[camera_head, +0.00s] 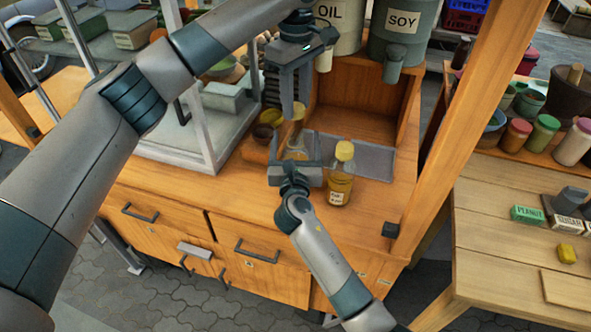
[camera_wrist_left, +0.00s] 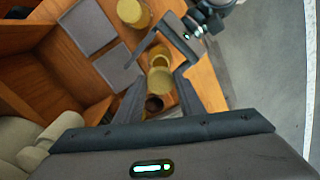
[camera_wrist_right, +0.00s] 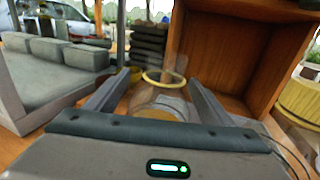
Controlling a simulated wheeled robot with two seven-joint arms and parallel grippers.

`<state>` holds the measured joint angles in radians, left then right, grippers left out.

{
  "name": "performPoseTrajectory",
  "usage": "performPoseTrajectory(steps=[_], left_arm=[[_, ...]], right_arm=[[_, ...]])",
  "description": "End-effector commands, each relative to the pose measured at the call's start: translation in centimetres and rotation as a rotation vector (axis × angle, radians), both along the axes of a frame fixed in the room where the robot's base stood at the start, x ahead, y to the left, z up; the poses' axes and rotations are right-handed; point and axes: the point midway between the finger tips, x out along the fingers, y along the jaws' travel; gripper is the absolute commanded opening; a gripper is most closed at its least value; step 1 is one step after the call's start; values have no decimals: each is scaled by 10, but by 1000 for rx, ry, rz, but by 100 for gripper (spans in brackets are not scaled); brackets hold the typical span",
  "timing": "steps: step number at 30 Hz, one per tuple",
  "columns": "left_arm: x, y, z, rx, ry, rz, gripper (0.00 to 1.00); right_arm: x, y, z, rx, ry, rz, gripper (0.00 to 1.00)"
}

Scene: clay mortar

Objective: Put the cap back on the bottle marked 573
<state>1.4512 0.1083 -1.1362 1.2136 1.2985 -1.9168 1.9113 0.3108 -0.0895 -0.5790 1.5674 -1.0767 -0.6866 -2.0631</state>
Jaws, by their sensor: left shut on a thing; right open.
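My left gripper (camera_head: 292,108) points down from above and is shut on a yellow cap (camera_wrist_left: 160,80), held over a glass bottle (camera_head: 295,152) with yellow contents. My right gripper (camera_head: 295,164) is open, with its fingers either side of this bottle near the counter; the bottle also shows between the fingers in the right wrist view (camera_wrist_right: 160,104). Fingers partly hide it, and I cannot read a number on it. A second bottle (camera_head: 340,178) stands upright to the right with a yellow cap on; its label is too small to read.
A grey mat (camera_head: 375,160) lies behind the second bottle. A wooden shelf box (camera_head: 360,100) with oil (camera_head: 335,28) and soy (camera_head: 400,40) containers on top stands behind. A metal frame post (camera_head: 198,110) rises on the left.

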Motion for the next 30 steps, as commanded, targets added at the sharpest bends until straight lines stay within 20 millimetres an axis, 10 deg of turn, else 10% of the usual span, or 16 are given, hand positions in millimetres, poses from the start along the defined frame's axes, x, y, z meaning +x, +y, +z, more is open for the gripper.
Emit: performPoseTrajectory(steps=[3,11,30], left_arm=[[0,0,0,0,0,0,15],[0,0,0,0,0,0,15],[-1,0,-50,0,0,0,15]], right_arm=[[0,0,0,0,0,0,70],[0,0,0,0,0,0,13],[0,0,0,0,1,0,13]])
